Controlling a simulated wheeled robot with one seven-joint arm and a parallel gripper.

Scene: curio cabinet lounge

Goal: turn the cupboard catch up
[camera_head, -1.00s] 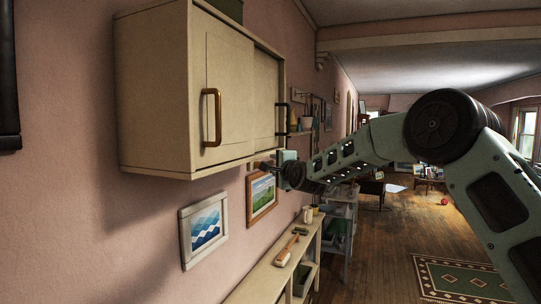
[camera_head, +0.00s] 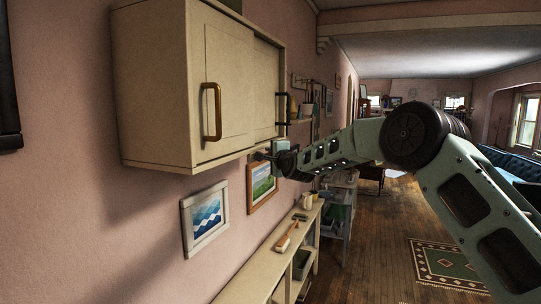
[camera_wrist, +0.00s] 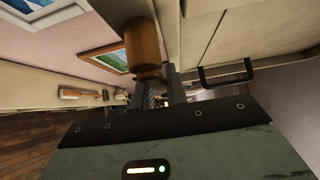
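The cream wall cupboard (camera_head: 140,90) has two door panels, a brass bar handle (camera_head: 211,112) and a black handle (camera_head: 282,108). My gripper (camera_head: 261,156) is just under the cupboard's lower front edge. In the wrist view, a brown wooden-looking knob or lever (camera_wrist: 145,45) stands close in front of my gripper (camera_wrist: 157,88); it may be the catch. Its lower end overlaps the fingers, which look somewhat apart. I cannot tell whether they hold it. No catch can be made out in the head view. The black handle (camera_wrist: 226,76) also shows in the wrist view.
Two framed pictures, one blue and white (camera_head: 205,221) and one landscape (camera_head: 262,184), hang below the cupboard. A low cream shelf (camera_head: 262,262) with a brush (camera_head: 287,236) runs along the wall. Wooden floor (camera_head: 365,255) and a patterned rug (camera_head: 445,265) lie to the right.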

